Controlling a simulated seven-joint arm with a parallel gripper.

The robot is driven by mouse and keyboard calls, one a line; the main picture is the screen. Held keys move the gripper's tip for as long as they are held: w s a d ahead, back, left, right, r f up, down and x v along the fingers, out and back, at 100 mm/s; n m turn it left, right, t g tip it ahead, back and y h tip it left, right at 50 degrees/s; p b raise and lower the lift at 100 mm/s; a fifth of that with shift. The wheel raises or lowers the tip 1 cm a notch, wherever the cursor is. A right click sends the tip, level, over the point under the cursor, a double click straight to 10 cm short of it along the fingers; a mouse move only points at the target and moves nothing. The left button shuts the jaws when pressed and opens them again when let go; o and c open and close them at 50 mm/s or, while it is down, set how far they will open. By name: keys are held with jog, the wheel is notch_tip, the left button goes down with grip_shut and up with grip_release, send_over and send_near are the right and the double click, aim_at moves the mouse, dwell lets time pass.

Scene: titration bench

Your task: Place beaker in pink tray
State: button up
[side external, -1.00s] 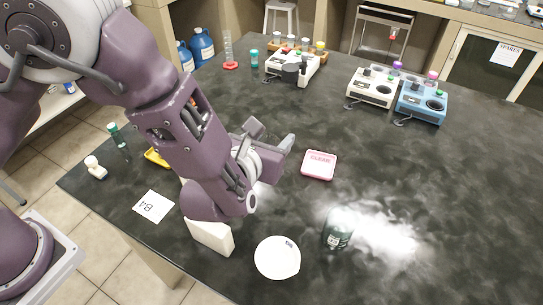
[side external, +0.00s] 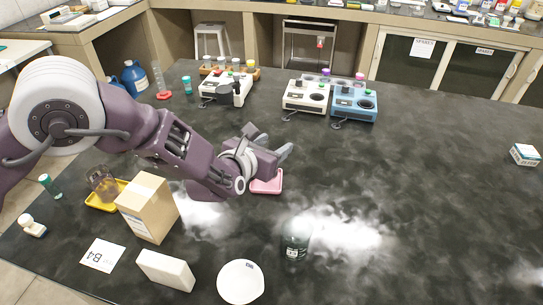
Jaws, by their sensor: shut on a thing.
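The pink tray (side external: 268,186) lies on the dark bench near the middle, partly covered by my wrist and hand. My gripper (side external: 284,152) is over the tray's far side, tilted toward the right. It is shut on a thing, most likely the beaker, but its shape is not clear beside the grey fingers. I cannot tell whether the held thing touches the tray.
A yellow tray (side external: 98,203) holds an amber vessel (side external: 103,183). Instruments (side external: 354,103) stand behind. The right side is mostly clear.

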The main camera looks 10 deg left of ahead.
jog(key=shift+f, duration=1.35)
jog(key=shift+f, duration=0.1)
jog(key=o, duration=1.4)
jog(key=v, duration=1.2)
